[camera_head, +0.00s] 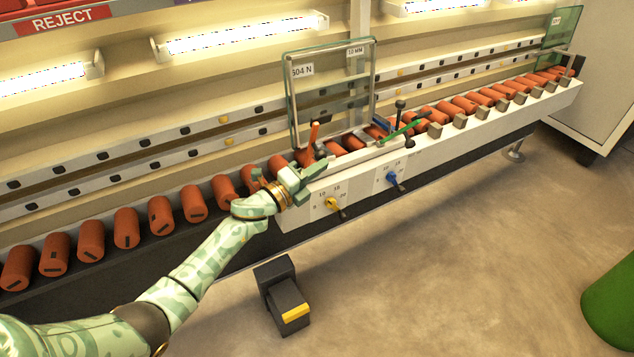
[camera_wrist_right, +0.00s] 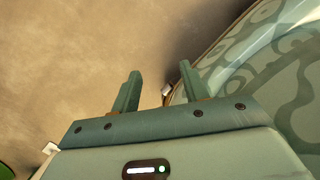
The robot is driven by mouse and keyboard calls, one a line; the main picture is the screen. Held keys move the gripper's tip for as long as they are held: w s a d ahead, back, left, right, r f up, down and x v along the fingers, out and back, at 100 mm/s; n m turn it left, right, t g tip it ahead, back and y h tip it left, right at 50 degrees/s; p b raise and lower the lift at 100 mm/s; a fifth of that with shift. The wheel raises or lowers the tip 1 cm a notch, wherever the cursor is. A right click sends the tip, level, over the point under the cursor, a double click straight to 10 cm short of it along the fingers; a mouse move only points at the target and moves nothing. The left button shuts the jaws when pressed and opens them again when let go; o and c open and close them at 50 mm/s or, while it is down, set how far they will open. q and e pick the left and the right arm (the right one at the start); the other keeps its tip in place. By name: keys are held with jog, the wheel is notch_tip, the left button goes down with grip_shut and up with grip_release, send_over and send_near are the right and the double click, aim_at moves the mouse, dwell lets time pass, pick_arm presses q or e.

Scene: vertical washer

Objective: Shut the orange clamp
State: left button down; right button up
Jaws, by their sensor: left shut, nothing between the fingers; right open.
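The orange clamp (camera_head: 313,134) shows in the head view as an orange lever standing nearly upright by the front of the glass guard, at the left end of the white fixture. My left gripper (camera_head: 318,168) is shut and empty. It is just below and in front of the orange lever; I cannot tell whether it touches it. The clamp's base is partly hidden by the gripper. My right gripper (camera_wrist_right: 153,92) shows in the right wrist view, open and empty, over bare floor.
A green lever (camera_head: 404,127) lies slanted at the fixture's right. A yellow knob (camera_head: 333,204) and a blue knob (camera_head: 393,179) sit on its front. Rollers (camera_head: 126,228) line the conveyor. A glass guard (camera_head: 333,90) stands behind. A black pedal (camera_head: 283,295) is on the floor.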

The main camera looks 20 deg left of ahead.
aim_at(309, 146)
pick_arm(q)
jog(key=w+a+r+n+p, duration=0.1)
jog(key=r+n, duration=0.1)
jog(key=w+a+r+n+p, duration=0.1)
jog(key=a+r+p, duration=0.1)
jog(key=shift+w+a+n+g+y, duration=0.1)
jog(key=shift+w+n+g+y, duration=0.05)
jog(key=shift+n+g+y, duration=0.2)
jog(key=w+a+r+n+g, duration=0.1)
jog(key=w+a+n, duration=0.3)
jog(key=a, duration=0.2)
jog(key=shift+w, duration=0.35)
pick_arm(e)
jog(key=shift+s+a+r+m, duration=0.15)
jog(key=shift+a+r+m, duration=0.05)
jog(key=shift+a+r, duration=0.45)
jog(key=shift+s+a+r+m, duration=0.15)
jog(key=shift+a+r+m, duration=0.05)
jog(key=shift+a+r, duration=0.45)
